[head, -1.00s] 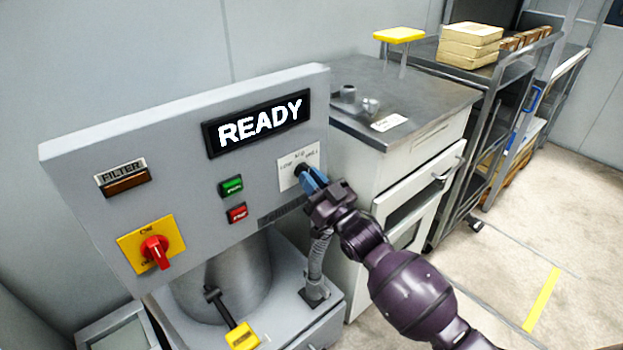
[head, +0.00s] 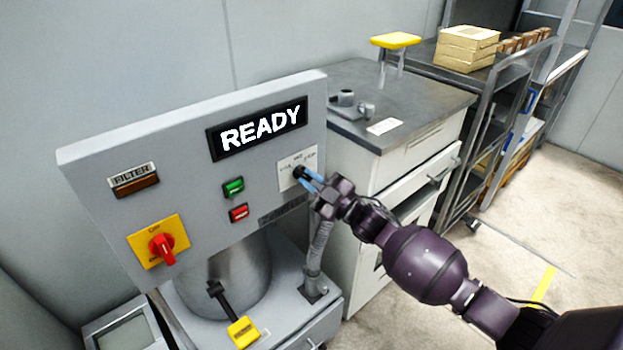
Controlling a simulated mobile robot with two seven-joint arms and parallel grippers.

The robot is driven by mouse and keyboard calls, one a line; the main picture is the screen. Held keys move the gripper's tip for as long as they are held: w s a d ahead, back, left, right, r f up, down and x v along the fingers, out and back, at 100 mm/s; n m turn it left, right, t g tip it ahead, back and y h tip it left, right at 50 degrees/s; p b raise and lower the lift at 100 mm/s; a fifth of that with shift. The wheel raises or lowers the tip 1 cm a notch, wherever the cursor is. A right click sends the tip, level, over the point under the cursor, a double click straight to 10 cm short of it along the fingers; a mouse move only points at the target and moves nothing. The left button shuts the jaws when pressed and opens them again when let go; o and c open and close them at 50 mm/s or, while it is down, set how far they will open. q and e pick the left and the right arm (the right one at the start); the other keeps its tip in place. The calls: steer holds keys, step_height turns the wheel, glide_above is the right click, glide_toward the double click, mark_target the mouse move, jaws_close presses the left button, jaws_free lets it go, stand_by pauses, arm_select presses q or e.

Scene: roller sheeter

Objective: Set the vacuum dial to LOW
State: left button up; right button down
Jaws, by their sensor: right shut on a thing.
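The vacuum dial (head: 299,172) is a small dark knob on a white label plate (head: 287,180) at the right side of the grey machine panel. The plate has small lettering along its top, too blurred to read surely. My right gripper (head: 306,176) has its blue fingertips shut on the dial. The fingers hide part of the dial, so I cannot tell where it points. My left gripper is not in view.
The panel (head: 90,170) also bears a READY display (head: 258,128), a green button (head: 233,187), a red button (head: 239,213), a red rotary switch (head: 162,246) and a FILTER lamp (head: 133,180).

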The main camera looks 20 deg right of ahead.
steer(key=shift+r+n, duration=0.25)
steer(key=shift+n, duration=0.45)
steer(key=shift+g+y, duration=0.3)
steer(key=c, duration=1.2)
jaws_free()
steer(key=shift+o, duration=0.3)
steer(key=shift+a+f, duration=0.1)
steer(key=shift+f, duration=0.05)
steer(key=v, duration=1)
steer(key=shift+s+d+p, duration=0.2)
steer(key=shift+s+p, duration=0.05)
steer(key=shift+p, duration=0.15)
